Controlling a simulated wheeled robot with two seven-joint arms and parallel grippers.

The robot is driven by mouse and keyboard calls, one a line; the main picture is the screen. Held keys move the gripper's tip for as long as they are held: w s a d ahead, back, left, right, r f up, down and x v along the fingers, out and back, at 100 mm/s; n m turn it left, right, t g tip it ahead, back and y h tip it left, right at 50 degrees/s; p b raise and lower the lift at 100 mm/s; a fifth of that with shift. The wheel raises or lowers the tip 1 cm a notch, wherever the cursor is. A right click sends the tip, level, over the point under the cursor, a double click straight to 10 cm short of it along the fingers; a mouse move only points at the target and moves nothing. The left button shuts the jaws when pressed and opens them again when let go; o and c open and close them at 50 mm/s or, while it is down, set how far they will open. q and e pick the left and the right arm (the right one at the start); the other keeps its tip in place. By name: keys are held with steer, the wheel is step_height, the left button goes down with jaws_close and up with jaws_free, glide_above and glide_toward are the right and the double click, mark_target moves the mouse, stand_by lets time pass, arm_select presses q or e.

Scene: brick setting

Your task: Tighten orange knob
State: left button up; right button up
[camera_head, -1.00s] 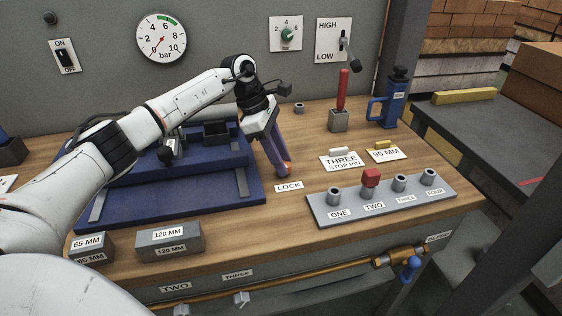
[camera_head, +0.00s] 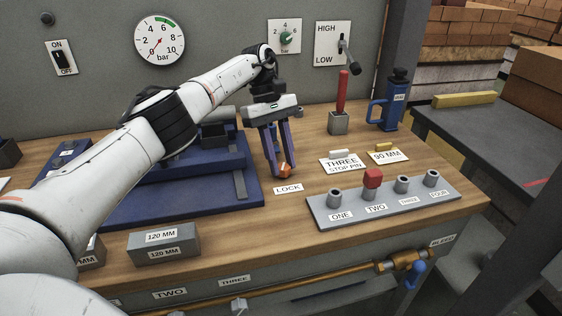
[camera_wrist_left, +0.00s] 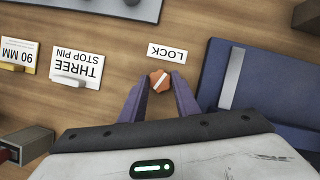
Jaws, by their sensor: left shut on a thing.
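The orange knob (camera_head: 285,170) sits on the wooden bench just behind the LOCK label (camera_head: 288,188), at the right edge of the blue fixture (camera_head: 170,208). A pale line crosses its top. My left gripper (camera_head: 280,172) points down over the knob, with its two purple fingers on either side of it and shut on it. In the left wrist view the knob (camera_wrist_left: 160,80) shows between the fingertips (camera_wrist_left: 160,84), its top uncovered. My right gripper is in neither view.
A grey strip with posts (camera_head: 385,208) labelled ONE to FOUR lies to the right.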

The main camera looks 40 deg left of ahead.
arm_select(q)
steer(key=shift+m, duration=0.3)
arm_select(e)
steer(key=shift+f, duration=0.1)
arm_select(q)
steer(key=o, duration=1)
steer(key=shift+o, duration=0.2)
